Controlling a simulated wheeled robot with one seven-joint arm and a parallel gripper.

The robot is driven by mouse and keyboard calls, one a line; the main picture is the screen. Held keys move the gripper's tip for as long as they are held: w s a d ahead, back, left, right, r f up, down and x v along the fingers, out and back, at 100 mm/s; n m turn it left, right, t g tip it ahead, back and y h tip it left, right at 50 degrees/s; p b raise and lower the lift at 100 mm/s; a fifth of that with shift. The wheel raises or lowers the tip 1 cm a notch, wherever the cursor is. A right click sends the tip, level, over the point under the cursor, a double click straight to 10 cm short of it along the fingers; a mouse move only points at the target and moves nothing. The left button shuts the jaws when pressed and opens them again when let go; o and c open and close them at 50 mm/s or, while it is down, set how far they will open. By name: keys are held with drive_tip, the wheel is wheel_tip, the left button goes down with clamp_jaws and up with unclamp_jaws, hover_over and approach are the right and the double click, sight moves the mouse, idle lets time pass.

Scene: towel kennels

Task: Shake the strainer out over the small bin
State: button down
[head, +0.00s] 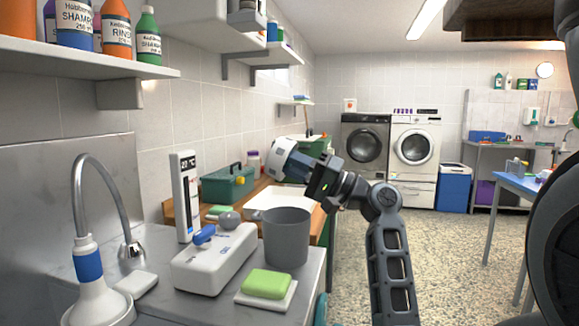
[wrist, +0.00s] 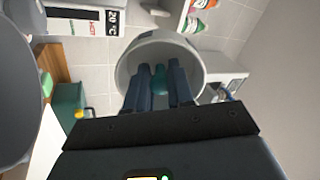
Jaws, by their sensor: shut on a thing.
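The strainer is a pale grey, round cup-like piece (head: 283,156) at my gripper's tip in the head view, tilted, above and behind the small bin. My gripper (head: 303,168) is shut on it. In the wrist view, my two dark fingers (wrist: 157,72) reach into the strainer's ring (wrist: 197,72) and close on a teal grip at its middle. Its contents cannot be made out. The small grey bin (head: 287,239) stands upright on the counter, below the strainer. A large grey rounded surface (wrist: 15,95) at the wrist view's left edge looks like the bin.
A white device with a blue lever (head: 213,256) and a green soap block (head: 267,283) stand beside the bin. A tall faucet (head: 88,200), a thermometer (head: 185,196) and a green toolbox (head: 229,184) are around it. The floor right of the counter is clear.

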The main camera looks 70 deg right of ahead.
drive_tip(key=shift+r, duration=0.55)
wheel_tip(320, 180, down, 3)
drive_tip(key=b, duration=0.2)
drive_tip(key=shift+f+b, duration=0.15)
drive_tip(key=shift+b, duration=0.15)
